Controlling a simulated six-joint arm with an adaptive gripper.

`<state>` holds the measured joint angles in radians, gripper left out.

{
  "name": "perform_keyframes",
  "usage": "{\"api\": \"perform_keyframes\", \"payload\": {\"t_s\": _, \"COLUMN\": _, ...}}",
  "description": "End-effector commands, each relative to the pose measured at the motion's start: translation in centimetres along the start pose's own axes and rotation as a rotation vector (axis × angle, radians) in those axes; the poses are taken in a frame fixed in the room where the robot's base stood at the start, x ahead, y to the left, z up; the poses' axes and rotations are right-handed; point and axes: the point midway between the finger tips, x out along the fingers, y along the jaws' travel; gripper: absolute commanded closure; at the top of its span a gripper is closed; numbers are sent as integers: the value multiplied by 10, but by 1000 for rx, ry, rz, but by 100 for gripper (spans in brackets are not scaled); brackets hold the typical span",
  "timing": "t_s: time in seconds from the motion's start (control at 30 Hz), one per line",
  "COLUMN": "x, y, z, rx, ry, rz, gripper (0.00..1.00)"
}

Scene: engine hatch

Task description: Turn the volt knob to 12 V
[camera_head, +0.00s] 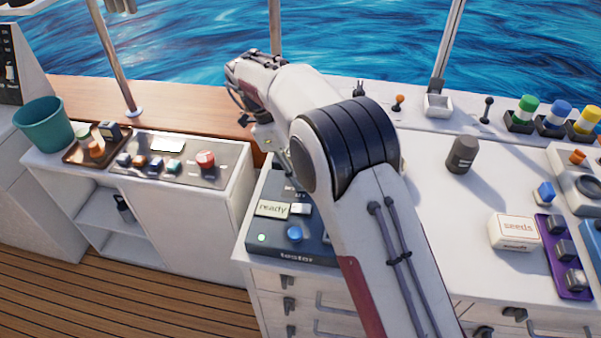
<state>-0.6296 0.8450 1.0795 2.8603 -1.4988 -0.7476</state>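A dark blue tester box (290,258) sits on the counter left of my arm's elbow. Its face shows a display reading "ready" (272,209), a small white part (300,208), a lit green lamp (262,238) and a round blue knob (295,233). Small lettering near its top is partly covered and too small to read. My arm covers the tester's right side, and I cannot make out a knob marked in volts. My gripper (265,143) hangs beyond the tester's upper left, partly hidden by my wrist; its fingers are not clear and nothing held can be made out.
A left cabinet holds a teal bucket (44,124), a tray (72,157) and a panel with a red knob (205,159). On the right counter stand a dark cylinder (462,155), a seeds box (514,232), a purple switch strip (552,258) and coloured buttons (555,113).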

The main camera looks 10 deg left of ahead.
Motion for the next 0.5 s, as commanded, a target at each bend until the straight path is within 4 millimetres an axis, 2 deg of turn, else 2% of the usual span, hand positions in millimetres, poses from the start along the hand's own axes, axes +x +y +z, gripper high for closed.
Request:
{"api": "perform_keyframes", "payload": {"t_s": 0.17, "x": 0, "y": 0, "z": 0, "rx": -1, "ry": -1, "rz": -1, "gripper": 97}}
{"api": "perform_keyframes", "payload": {"t_s": 0.2, "x": 0, "y": 0, "z": 0, "rx": -1, "ry": -1, "rz": -1, "gripper": 66}}
{"api": "perform_keyframes", "payload": {"t_s": 0.23, "x": 0, "y": 0, "z": 0, "rx": -2, "ry": -1, "rz": -1, "gripper": 59}}
{"api": "perform_keyframes", "payload": {"t_s": 0.5, "x": 0, "y": 0, "z": 0, "rx": -2, "ry": -1, "rz": -1, "gripper": 59}}
